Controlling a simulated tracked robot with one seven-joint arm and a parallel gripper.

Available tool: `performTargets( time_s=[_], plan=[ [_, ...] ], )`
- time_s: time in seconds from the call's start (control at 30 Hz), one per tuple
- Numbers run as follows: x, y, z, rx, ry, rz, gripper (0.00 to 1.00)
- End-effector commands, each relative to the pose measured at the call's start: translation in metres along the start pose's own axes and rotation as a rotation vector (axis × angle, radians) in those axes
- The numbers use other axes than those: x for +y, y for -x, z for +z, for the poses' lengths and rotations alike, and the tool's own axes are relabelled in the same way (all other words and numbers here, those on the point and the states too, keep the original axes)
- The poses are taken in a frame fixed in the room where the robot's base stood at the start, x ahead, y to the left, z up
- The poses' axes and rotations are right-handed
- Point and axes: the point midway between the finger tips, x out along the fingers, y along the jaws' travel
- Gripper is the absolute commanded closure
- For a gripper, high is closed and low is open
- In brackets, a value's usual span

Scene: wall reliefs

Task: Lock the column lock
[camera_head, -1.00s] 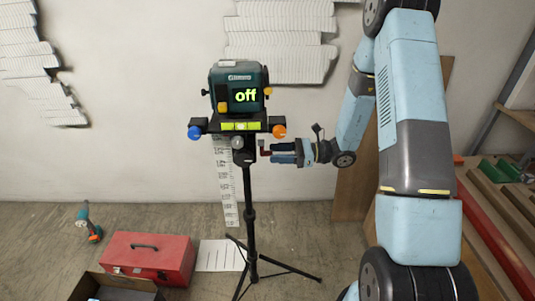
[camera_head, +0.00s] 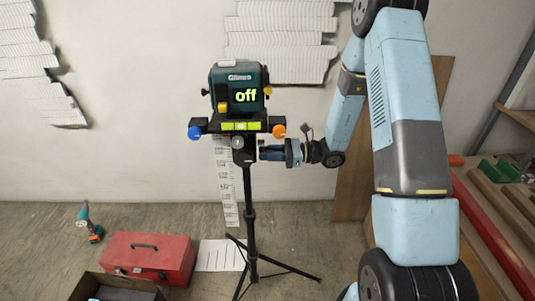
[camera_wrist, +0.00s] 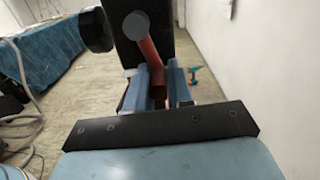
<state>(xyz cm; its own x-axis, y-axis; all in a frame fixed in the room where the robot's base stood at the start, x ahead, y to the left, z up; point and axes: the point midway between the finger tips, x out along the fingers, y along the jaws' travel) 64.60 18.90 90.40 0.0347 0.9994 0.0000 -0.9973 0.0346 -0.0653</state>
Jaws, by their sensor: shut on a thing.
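A tripod (camera_head: 248,200) stands upright with a teal device (camera_head: 238,78) on top, whose display reads "off". A black head block below it carries a grey knob (camera_head: 237,142). My gripper (camera_head: 264,153) is at the right side of this block. In the wrist view, a red lever (camera_wrist: 152,52) comes off the black block (camera_wrist: 157,18), next to the grey knob (camera_wrist: 136,25). Its lower part lies between the blue fingers of my gripper (camera_wrist: 156,86), which are shut on it. The lever is hidden in the head view.
A blue knob (camera_head: 194,133) and an orange knob (camera_head: 279,131) stick out just above my gripper's level. A red toolbox (camera_head: 150,257), an open box (camera_head: 112,288) and a drill (camera_head: 88,222) are on the floor. A rack (camera_head: 505,210) stands at the right.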

Motion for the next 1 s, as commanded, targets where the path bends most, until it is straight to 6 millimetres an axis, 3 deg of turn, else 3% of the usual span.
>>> performTargets(
  time_s=[0.17, 0.37, 0.7, 1.0],
  plan=[
    [0.000, 0.000, 0.000, 0.000, 0.000, 0.000, 1.00],
    [0.001, 0.000, 0.000, 0.000, -0.017, -0.001, 1.00],
    [0.013, 0.000, -0.001, -0.001, -0.242, 0.000, 1.00],
    [0.014, 0.000, -0.001, 0.000, -0.279, -0.001, 1.00]
  ],
)
